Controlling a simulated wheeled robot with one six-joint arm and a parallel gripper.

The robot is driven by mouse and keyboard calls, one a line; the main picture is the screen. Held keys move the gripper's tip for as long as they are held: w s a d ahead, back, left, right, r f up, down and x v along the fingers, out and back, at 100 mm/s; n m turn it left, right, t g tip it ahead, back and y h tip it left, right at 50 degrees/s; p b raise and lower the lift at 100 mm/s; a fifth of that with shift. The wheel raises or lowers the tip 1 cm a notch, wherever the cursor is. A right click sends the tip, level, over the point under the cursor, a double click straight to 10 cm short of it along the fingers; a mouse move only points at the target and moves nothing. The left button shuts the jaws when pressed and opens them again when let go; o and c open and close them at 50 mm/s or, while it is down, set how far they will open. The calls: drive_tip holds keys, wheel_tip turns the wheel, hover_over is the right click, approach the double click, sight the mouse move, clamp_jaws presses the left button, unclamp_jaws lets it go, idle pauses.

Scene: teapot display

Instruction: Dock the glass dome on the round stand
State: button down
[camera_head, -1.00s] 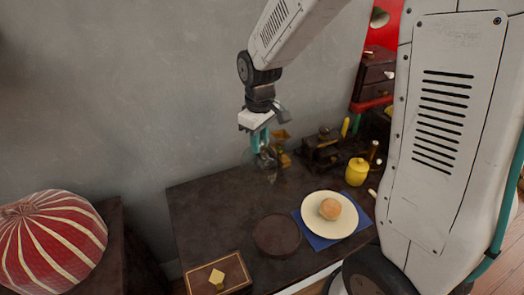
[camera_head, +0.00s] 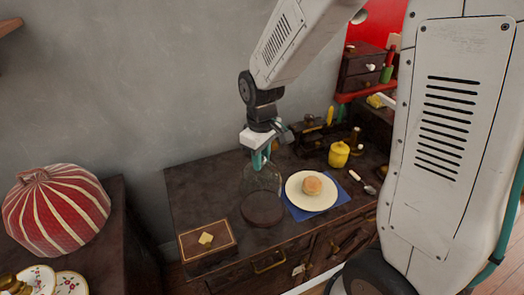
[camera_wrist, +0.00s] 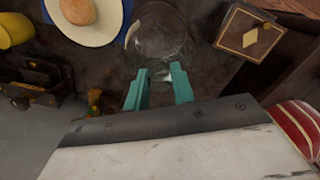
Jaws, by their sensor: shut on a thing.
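The clear glass dome (camera_head: 262,181) hangs from my gripper (camera_head: 260,160), whose teal fingers are shut on its top. In the head view the dome's lower part overlaps the dark round stand (camera_head: 262,212) on the tabletop. I cannot tell whether the rim touches the stand or is just above it. In the wrist view the dome (camera_wrist: 160,38) shows as a faint transparent round beyond the fingertips of my gripper (camera_wrist: 159,75). The stand is hard to pick out there through the glass.
A cream plate (camera_head: 296,201) with a bun (camera_head: 312,186) on a blue napkin lies right of the stand. A wooden box (camera_head: 207,241) with a pale diamond is front left. A yellow pot (camera_head: 339,154) stands at back right. A red striped dome (camera_head: 55,212) sits far left.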

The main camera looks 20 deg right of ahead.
sight(263, 169)
drive_tip(key=shift+d+f, duration=0.25)
drive_tip(key=shift+f, duration=2.15)
drive_tip(key=c, duration=1.5)
unclamp_jaws()
drive_tip(key=shift+o, duration=0.2)
drive_tip(key=shift+r, duration=5.45)
